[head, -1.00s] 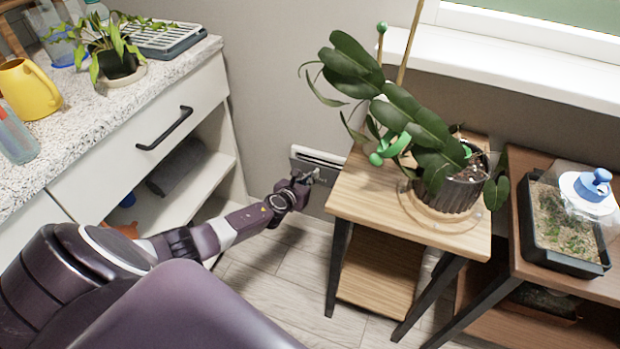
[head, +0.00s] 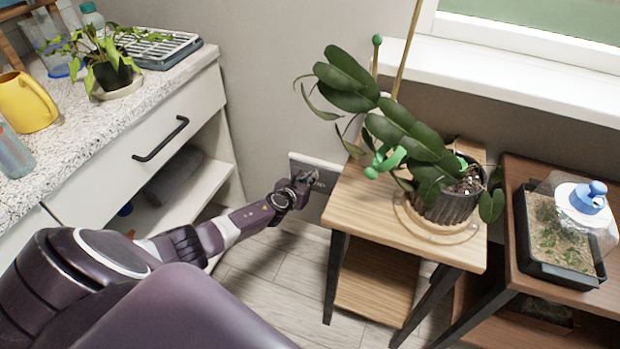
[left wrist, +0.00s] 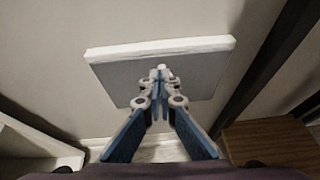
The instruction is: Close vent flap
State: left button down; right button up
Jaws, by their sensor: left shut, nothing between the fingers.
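The vent flap (head: 328,174) is a grey panel under a white top edge, low on the wall between the cabinet and the wooden plant stand. In the left wrist view the vent flap (left wrist: 208,72) fills the middle, its face looks flat and no dark gap shows along the top. My left gripper (head: 304,180) is shut and empty, with its fingertips at the flap's face. In the left wrist view the left gripper (left wrist: 161,76) covers the middle of the panel; I cannot tell whether it touches. My right gripper is not in view.
The wooden plant stand (head: 353,205) with a potted plant (head: 445,203) is close to the right of the vent. The white cabinet (head: 140,140) with open shelves is at the left. Bare floor (head: 290,275) lies below my left arm.

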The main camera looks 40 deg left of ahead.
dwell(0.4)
pick_arm(q)
jog(key=v, duration=1.2)
jog(key=shift+r, duration=0.1)
